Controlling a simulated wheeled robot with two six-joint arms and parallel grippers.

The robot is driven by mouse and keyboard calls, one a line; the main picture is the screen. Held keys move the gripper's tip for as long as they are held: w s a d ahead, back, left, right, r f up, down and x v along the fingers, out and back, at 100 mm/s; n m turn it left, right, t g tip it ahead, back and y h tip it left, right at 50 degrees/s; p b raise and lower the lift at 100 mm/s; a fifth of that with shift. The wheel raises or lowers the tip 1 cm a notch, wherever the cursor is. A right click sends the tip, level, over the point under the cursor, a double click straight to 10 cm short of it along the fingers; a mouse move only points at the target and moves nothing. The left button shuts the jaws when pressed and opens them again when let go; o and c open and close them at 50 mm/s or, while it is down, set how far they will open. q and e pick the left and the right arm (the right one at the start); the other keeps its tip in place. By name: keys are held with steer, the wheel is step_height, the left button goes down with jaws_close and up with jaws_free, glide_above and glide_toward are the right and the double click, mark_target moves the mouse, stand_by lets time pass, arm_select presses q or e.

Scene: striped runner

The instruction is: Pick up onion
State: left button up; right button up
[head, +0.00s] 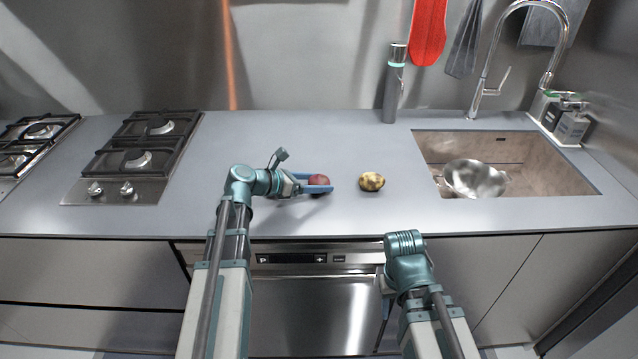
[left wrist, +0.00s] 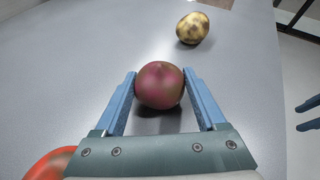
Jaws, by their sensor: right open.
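The onion (head: 319,180) is round and reddish purple. It is at the middle of the grey counter, and it also shows in the left wrist view (left wrist: 160,85). My left gripper (head: 316,183) has its blue fingers on both sides of the onion. In the left wrist view both fingertips appear to touch it, and my left gripper (left wrist: 159,80) is shut on it. A shadow lies under the onion; whether it is off the counter I cannot tell. My right gripper (left wrist: 308,115) is open and empty, low in front of the counter, mostly hidden in the head view.
A mottled yellow potato (head: 371,181) lies just right of the onion. A red rounded thing (left wrist: 50,165) shows partly at the left wrist view's lower left. The sink (head: 520,180) holds a metal bowl (head: 473,179). A gas hob (head: 140,155) is left; a grey bottle (head: 392,90) stands behind.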

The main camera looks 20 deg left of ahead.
arm_select(q)
steer(key=c, duration=0.8)
steer(key=shift+c, duration=0.2)
steer(key=shift+r, duration=0.2)
